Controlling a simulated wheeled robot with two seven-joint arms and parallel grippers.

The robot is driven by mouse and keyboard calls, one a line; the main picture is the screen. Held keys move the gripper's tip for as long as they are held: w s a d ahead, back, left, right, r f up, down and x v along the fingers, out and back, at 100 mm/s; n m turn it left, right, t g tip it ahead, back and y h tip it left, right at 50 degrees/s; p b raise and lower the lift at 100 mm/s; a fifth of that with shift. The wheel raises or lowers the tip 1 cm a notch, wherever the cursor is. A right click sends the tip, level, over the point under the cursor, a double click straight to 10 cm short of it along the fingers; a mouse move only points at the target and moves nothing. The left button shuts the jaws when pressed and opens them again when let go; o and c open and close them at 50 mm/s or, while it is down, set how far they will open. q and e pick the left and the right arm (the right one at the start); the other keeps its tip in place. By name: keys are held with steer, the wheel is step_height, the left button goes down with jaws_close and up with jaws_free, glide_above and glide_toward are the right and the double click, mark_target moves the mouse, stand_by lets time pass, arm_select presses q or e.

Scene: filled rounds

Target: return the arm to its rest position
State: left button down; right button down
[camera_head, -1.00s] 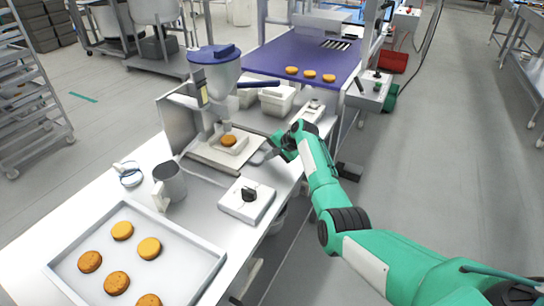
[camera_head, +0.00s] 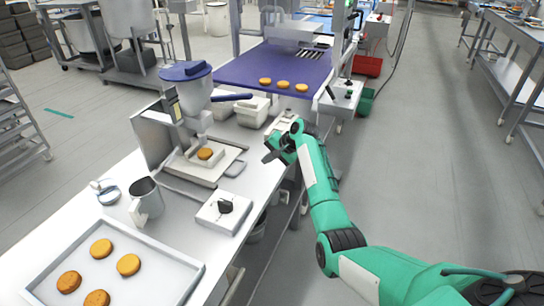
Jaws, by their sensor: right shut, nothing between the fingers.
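My right arm (camera_head: 325,205), green with black joints, reaches in from the lower right. Its gripper (camera_head: 268,157) is above the right edge of the white work table (camera_head: 178,232), shut and empty. It is to the right of the small tray (camera_head: 208,178) under the depositing machine (camera_head: 197,95), and apart from it. A small grey flat piece (camera_head: 236,168) lies at the tray's right side, left of the gripper. My left gripper is not in view.
One round (camera_head: 205,153) sits under the machine's nozzle. A metal jug (camera_head: 146,199), a control box with a black knob (camera_head: 224,211) and a large tray (camera_head: 150,265) of rounds are nearer. A purple conveyor (camera_head: 285,70) carries three rounds. The floor at right is clear.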

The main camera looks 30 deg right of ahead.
steer(key=s+a+f+n+g+h, duration=0.15)
steer(key=s+f, duration=0.25)
steer(key=s, duration=0.4)
steer(key=s+a+f+n+h, duration=0.1)
steer(key=s+f+n, duration=0.25)
steer(key=s, duration=0.55)
steer(key=s+a+f+n+g+h, duration=0.1)
steer(key=s+a+f, duration=0.1)
steer(key=s+f, duration=0.45)
steer(key=s+a+r+n+h, duration=0.1)
steer(key=s+a+r+n, duration=0.1)
steer(key=s, duration=0.7)
steer(key=s+a+r+n, duration=0.2)
steer(key=s, duration=0.7)
steer(key=s+a+r+n+h, duration=0.1)
steer(key=s+a+r+n, duration=0.15)
steer(key=s, duration=0.65)
step_height(320, 180, down, 32)
steer(key=s+g, duration=0.2)
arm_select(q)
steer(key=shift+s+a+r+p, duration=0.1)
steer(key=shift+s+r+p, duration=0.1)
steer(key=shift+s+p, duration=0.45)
arm_select(e)
steer(key=s+d+f, duration=0.3)
steer(key=s+f, duration=1.5)
steer(key=shift+s+g, duration=0.15)
steer(key=shift+g, duration=0.2)
